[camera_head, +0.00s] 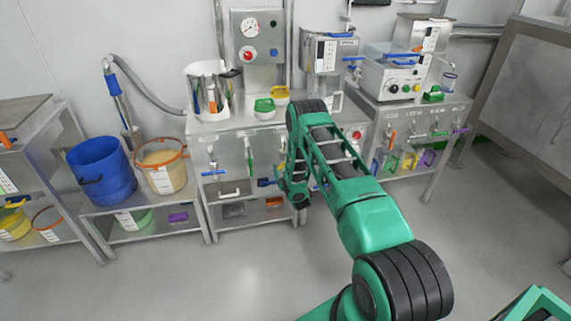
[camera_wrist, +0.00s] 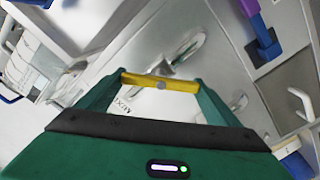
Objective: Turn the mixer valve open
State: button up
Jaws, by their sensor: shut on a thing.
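The mixer valve handle (camera_wrist: 178,84) is a yellow bar with a grey round hub at its middle. In the wrist view it lies crosswise between the two green fingers of my gripper (camera_wrist: 160,82), which is shut on its ends. A label (camera_wrist: 124,105), partly readable as "MIX", is on the panel beside the handle. In the head view my gripper is at the front of the steel bench (camera_head: 225,128), largely behind my own arm, and the yellow handle is hidden there.
A blue handle (camera_wrist: 268,50) and a purple part (camera_wrist: 248,7) are right of my gripper in the wrist view. A blue bucket (camera_head: 102,172) stands left. The floor is clear.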

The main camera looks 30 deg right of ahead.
jog(key=n, duration=0.5)
jog(key=shift+a+f+n, duration=0.2)
jog(key=shift+a+n, duration=0.1)
jog(key=shift+a, duration=0.05)
jog(key=shift+w+f+n, duration=0.1)
jog(key=shift+n, duration=2.1)
jog(key=o, duration=0.9)
jog(key=shift+f, duration=0.1)
jog(key=shift+d, duration=0.1)
jog(key=shift+s, duration=0.4)
jog(key=shift+v, duration=5)
